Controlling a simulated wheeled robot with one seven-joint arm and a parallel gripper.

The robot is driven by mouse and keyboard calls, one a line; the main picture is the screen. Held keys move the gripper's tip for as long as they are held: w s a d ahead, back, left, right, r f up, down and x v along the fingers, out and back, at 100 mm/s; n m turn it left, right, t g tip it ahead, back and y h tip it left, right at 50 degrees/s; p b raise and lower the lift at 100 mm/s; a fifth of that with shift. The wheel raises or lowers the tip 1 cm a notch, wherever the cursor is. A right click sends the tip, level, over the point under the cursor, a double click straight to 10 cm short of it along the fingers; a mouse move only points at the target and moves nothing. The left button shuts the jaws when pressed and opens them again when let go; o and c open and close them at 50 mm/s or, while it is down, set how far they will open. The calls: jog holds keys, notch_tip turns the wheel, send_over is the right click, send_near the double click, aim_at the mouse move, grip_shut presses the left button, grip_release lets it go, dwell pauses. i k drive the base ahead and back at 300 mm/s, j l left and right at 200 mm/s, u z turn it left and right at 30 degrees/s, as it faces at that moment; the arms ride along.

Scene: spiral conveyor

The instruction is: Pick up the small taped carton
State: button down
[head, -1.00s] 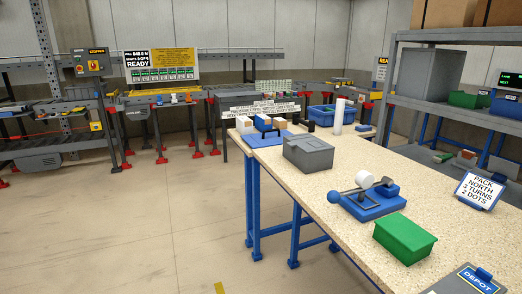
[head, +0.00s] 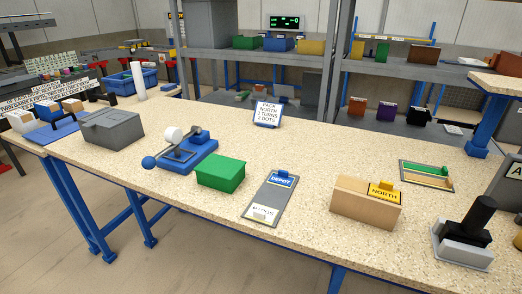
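On a blue mat (head: 68,129) at the far left end of the speckled table are a white box (head: 21,122), a blue box (head: 47,111) and a small brown carton (head: 72,105). Tape on the brown carton is too small to make out. A larger tan box (head: 352,205) with a yellow NORTH label stands at the right part of the table; I cannot see tape on it. My gripper is not in view.
The table (head: 300,150) also holds a grey lidded box (head: 112,129), a blue lever device (head: 188,156), a green box (head: 221,175), a DEPOT board (head: 270,197) and a black-handled stamp-like tool (head: 467,235). Grey shelves (head: 420,70) with coloured bins stand behind. Floor in front is clear.

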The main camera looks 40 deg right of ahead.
aim_at(351, 198)
jog(key=i+j+z, duration=0.1)
jog(key=z, duration=0.35)
jog(key=j+z, duration=0.15)
jog(key=z, duration=0.3)
jog(key=i+j+z, duration=0.1)
jog(key=z, duration=0.35)
jog(key=j+z, duration=0.25)
jog(key=z, duration=0.2)
jog(key=j+z, duration=0.2)
jog(key=z, duration=0.3)
jog(key=k+j+z, duration=0.3)
jog(key=j, duration=0.35)
jog(key=k+j+z, duration=0.25)
jog(key=j, duration=0.4)
jog(key=k+j+z, duration=0.3)
jog(key=j, duration=0.25)
jog(key=k+j+z, duration=0.3)
jog(key=k+j, duration=0.35)
jog(key=j, duration=0.15)
jog(key=k+j, duration=0.35)
jog(key=j, duration=0.15)
jog(key=k+j, duration=0.35)
jog(key=i+j, duration=0.15)
jog(key=i, duration=0.7)
